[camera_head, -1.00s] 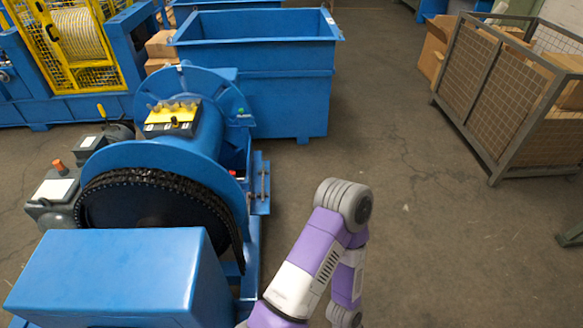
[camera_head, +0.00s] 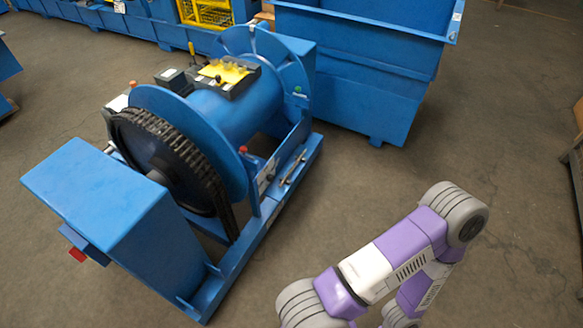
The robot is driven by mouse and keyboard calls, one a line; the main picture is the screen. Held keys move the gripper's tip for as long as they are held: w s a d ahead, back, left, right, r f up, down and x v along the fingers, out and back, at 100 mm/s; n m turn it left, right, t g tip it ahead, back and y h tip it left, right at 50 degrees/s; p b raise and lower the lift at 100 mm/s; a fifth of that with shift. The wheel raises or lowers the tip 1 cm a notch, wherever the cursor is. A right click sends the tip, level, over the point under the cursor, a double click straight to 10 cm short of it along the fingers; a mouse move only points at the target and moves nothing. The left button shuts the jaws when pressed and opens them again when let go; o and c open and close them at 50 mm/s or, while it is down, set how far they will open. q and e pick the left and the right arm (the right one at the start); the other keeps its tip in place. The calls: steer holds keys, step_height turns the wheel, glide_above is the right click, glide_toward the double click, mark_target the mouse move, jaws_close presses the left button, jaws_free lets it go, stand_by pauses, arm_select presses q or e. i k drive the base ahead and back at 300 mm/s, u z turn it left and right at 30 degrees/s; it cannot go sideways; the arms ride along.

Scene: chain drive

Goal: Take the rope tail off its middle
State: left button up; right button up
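A blue winch drum (camera_head: 248,108) lies on its side between two round flanges on a blue frame. A black chain (camera_head: 190,155) runs around the wheel at its near end. A yellow pad with small knobs (camera_head: 228,73) sits in a dark tray on top of the drum. I cannot make out a rope tail. My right arm, purple and white, comes in at the lower right, apart from the winch. Its gripper is not in view, and neither is my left gripper.
A blue box housing (camera_head: 110,205) stands at the near left end of the frame. A large blue bin (camera_head: 365,75) stands behind the winch. A wire cage edge (camera_head: 577,160) shows at the far right. The concrete floor between bin and cage is clear.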

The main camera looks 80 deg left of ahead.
mark_target(305, 151)
steer(key=u, duration=2)
steer(key=i, duration=2.6)
steer(key=u, duration=2.75)
